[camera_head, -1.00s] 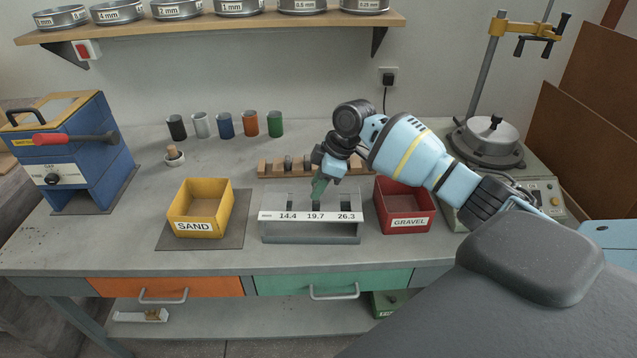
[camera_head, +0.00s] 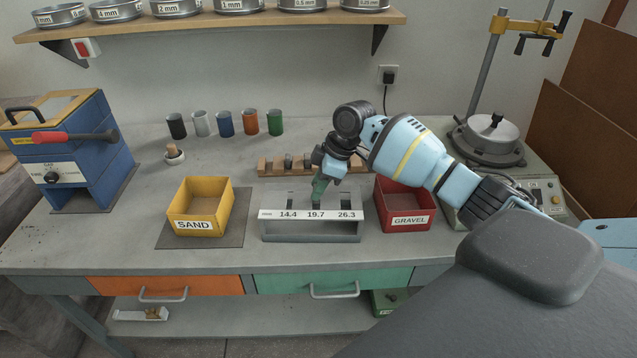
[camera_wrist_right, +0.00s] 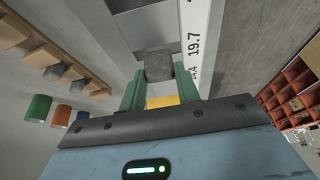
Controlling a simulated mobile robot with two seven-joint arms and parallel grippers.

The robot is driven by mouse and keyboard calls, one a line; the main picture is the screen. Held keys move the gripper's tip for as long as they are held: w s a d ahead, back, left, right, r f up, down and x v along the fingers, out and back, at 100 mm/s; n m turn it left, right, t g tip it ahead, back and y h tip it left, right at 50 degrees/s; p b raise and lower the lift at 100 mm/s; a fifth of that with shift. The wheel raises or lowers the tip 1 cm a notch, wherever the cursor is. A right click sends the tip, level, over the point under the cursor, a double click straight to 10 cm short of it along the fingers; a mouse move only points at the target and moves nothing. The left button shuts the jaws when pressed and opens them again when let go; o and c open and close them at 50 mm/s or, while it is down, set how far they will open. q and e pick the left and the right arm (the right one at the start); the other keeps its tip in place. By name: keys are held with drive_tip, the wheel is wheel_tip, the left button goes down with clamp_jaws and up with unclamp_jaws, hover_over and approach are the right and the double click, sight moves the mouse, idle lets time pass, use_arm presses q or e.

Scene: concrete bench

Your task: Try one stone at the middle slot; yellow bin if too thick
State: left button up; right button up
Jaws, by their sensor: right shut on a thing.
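A grey slot gauge (camera_head: 312,233) stands on the bench, its white strip marked 14.4, 19.7 and 26.3. My right gripper (camera_head: 319,196) is over the middle slot, marked 19.7. Its green fingers (camera_wrist_right: 160,95) are shut on a dark grey stone (camera_wrist_right: 159,66) in the right wrist view. The stone is at the gauge's top; I cannot tell whether it is inside the slot. The yellow bin (camera_head: 200,206), labelled SAND, is left of the gauge. My left gripper is not in view.
A red bin (camera_head: 404,206) labelled GRAVEL stands right of the gauge. A wooden rack (camera_head: 268,168) with several stones is behind the gauge, partly hidden by my right arm. Several coloured cups (camera_head: 225,124) stand at the back. The bench front is clear.

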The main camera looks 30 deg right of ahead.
drive_tip(key=shift+f, duration=0.6)
idle(0.7)
idle(0.5)
drive_tip(key=o, duration=1.1)
drive_tip(key=shift+c, duration=0.2)
drive_tip(key=v, duration=0.8)
drive_tip(key=shift+a, duration=0.1)
